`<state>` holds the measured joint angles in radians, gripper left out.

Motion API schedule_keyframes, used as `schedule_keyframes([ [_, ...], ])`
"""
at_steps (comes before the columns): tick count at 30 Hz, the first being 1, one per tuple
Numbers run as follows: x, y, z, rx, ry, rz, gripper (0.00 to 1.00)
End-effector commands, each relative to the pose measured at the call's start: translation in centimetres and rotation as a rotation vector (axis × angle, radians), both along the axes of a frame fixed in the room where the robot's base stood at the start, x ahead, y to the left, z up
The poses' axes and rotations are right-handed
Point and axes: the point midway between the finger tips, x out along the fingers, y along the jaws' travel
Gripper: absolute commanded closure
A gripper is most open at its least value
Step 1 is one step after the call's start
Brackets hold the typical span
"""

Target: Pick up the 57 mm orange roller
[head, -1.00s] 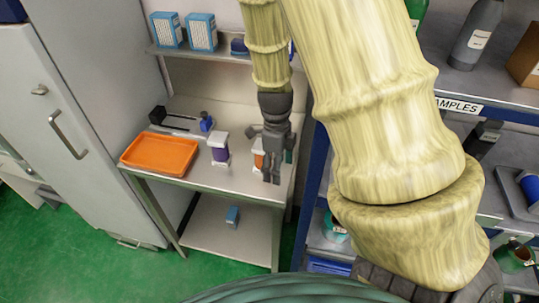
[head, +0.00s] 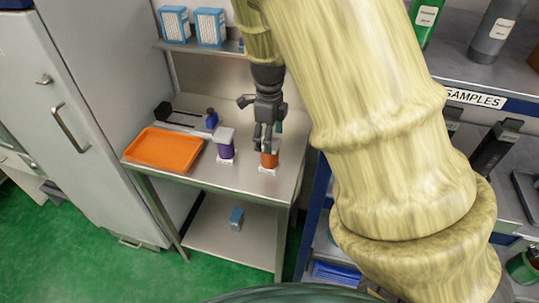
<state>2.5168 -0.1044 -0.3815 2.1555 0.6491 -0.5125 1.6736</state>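The orange roller (head: 270,160) stands upright on a small white labelled base on the metal table, right of the purple roller. My gripper (head: 264,148) points down at it, with its fingertips at the roller's upper part in the head view. The fingers cover part of the roller's top. I cannot tell whether they touch it or are in front of it, or how far apart they are.
The purple roller (head: 226,150) stands close on the left, with a pale block over its top. An orange tray (head: 163,150) lies at the table's left. A dark blue item (head: 211,119) stands behind. Blue-white boxes (head: 210,27) sit on the shelf above. A sample rack is at right.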

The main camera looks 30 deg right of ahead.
Motion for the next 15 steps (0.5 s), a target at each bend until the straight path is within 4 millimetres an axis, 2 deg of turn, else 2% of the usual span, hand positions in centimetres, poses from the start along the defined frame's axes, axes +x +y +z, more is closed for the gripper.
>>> schedule_keyframes([
  [3, 0.0, -0.1, -1.3, 0.001, 0.002, -0.001, 0.25],
  [15, 0.1, -0.3, -3.5, 0.001, 0.002, -0.001, 0.25],
])
